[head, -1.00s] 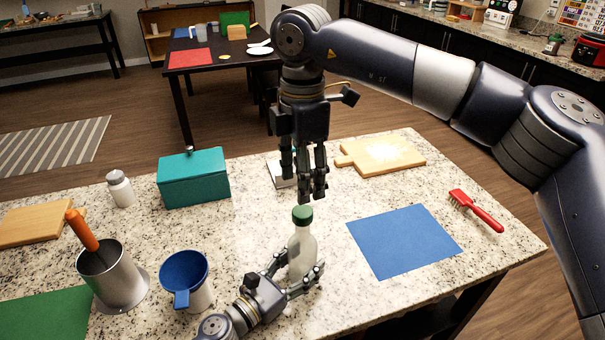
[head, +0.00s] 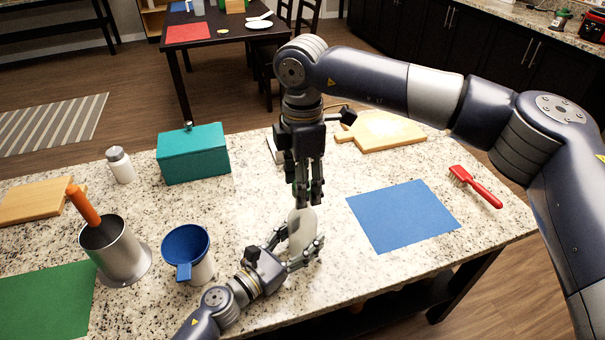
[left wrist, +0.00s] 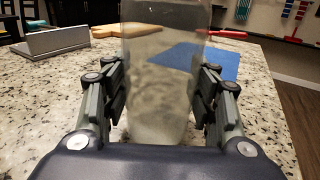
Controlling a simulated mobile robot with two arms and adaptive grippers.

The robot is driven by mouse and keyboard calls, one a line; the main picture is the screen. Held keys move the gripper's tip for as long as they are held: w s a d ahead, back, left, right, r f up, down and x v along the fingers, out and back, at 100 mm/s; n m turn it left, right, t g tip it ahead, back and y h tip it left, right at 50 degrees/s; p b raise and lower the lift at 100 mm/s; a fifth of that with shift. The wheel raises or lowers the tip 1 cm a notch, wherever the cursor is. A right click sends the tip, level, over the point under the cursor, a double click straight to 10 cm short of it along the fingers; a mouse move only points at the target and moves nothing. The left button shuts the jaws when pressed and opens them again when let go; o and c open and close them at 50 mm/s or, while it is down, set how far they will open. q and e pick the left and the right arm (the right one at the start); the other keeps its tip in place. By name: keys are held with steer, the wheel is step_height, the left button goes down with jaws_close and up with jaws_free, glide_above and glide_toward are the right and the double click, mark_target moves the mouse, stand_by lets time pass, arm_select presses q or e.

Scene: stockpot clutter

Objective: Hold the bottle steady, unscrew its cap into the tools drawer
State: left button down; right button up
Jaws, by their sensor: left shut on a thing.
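The pale translucent bottle (head: 303,222) stands upright on the granite counter near its front edge. My left gripper (head: 301,250) is shut around its lower body. In the left wrist view the bottle (left wrist: 160,95) fills the space between the fingers of the left gripper (left wrist: 160,80). My right gripper (head: 309,196) points straight down over the bottle top, its fingers around the neck and cap. The green cap is mostly hidden by these fingers, so I cannot tell whether they grip it. I cannot make out a tools drawer in either view.
A blue funnel-like piece (head: 185,245) and a metal canister (head: 120,255) with an orange handle stand left. A teal box (head: 193,155) and white jar (head: 120,166) are behind. A blue mat (head: 403,215), red brush (head: 478,188) and cutting board (head: 380,133) lie right.

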steer(key=shift+c, duration=0.6)
steer(key=c, duration=1)
